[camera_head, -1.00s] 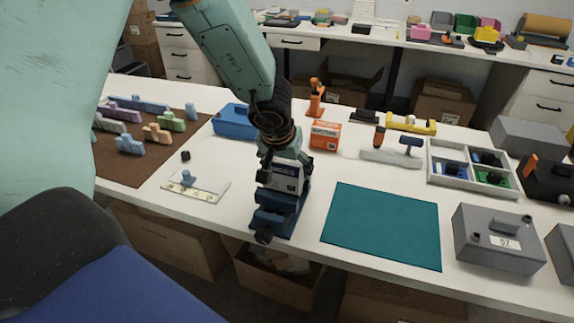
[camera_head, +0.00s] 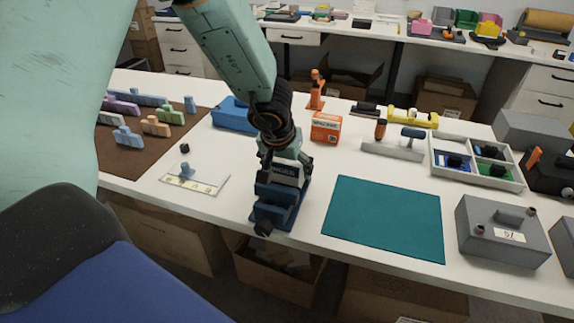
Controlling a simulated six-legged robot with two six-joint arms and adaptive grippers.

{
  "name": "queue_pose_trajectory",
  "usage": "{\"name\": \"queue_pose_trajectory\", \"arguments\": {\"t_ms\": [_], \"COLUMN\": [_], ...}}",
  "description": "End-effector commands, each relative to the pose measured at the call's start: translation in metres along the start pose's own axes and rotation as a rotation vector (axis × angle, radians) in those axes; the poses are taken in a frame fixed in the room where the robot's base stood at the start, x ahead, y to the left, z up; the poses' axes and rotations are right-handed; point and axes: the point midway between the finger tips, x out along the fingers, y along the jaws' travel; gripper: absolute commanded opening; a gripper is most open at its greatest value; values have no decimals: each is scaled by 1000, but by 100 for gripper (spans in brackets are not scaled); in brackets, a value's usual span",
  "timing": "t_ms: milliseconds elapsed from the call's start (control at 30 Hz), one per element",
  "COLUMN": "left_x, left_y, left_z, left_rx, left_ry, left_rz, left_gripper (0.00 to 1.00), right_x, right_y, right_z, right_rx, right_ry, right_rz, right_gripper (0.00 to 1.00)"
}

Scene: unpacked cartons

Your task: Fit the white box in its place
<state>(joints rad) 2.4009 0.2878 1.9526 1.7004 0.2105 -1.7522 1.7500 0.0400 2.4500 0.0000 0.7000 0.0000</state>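My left gripper (camera_head: 286,160) points down over a blue vise-like fixture (camera_head: 272,212) near the table's front edge. A pale piece with dark lettering (camera_head: 288,176) shows between the gripper and the fixture. I cannot tell whether it is the white box or part of the gripper. The fingertips are hidden, so their opening is unclear. No other plain white box stands out on the table. My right gripper is not in view.
A teal mat (camera_head: 385,218) lies right of the fixture, with a grey box (camera_head: 502,236) beyond it. An orange-and-white carton (camera_head: 326,128), a pale divided tray (camera_head: 432,160) and a blue box (camera_head: 232,115) stand behind. A brown mat (camera_head: 150,165) with colored blocks lies left.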

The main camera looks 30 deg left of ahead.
Motion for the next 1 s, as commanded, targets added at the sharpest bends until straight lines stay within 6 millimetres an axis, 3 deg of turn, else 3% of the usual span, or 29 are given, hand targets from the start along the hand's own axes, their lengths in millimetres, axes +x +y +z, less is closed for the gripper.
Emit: {"name": "queue_pose_trajectory", "arguments": {"t_ms": [267,667,1000], "left_x": [0,-4,-58], "left_y": [0,0,0], "left_z": [0,0,-1], "left_rx": [0,-1,-2], "left_ry": [0,1,5], "left_rz": [0,1,2], "left_gripper": [100,100,100], "right_x": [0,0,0], "right_y": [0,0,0], "right_z": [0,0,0], "right_rx": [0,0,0], "right_ry": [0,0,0], "right_rz": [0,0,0], "right_gripper": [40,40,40]}}
